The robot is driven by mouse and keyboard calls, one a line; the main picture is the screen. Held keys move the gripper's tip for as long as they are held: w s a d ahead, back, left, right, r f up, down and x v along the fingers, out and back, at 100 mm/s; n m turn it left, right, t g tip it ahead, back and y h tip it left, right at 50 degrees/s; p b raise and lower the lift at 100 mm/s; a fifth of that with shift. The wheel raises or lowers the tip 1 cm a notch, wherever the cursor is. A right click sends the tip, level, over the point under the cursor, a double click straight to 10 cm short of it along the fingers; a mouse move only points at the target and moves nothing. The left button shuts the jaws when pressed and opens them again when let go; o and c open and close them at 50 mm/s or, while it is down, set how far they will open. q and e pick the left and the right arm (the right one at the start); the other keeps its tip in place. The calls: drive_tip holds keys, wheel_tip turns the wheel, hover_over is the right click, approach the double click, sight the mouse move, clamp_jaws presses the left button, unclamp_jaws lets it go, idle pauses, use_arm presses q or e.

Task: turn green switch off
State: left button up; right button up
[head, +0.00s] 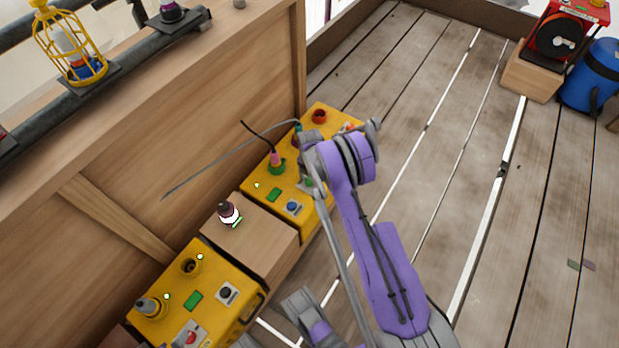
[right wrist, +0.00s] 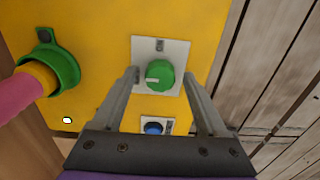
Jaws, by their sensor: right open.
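The green switch (right wrist: 160,76) is a round green knob with a pale mark pointing left, on a light square plate on the yellow box (right wrist: 95,20). In the head view, the far yellow box (head: 262,186) stands beside the wooden wall, and my right wrist partly covers it. My right gripper (right wrist: 159,82) is open over the green switch. Its fingers show left and right of the knob, with a small gap on each side. I cannot tell how far above the plate the fingertips are.
A blue button (right wrist: 153,127) sits close below the switch in the right wrist view. A green connector (right wrist: 55,65) with a pink plug is to the left. In the head view, a wooden block (head: 250,238) and a nearer yellow box (head: 215,282) follow.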

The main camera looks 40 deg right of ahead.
sight(309, 179)
drive_tip(key=shift+r, duration=0.1)
use_arm(q)
drive_tip(key=r+p, duration=0.2)
drive_tip(key=r, duration=0.1)
drive_tip(key=shift+s+p, duration=0.2)
drive_tip(key=shift+p, duration=0.15)
use_arm(e)
wheel_tip(309, 179, up, 11)
drive_tip(key=shift+f, duration=0.2)
drive_tip(key=shift+r, duration=0.1)
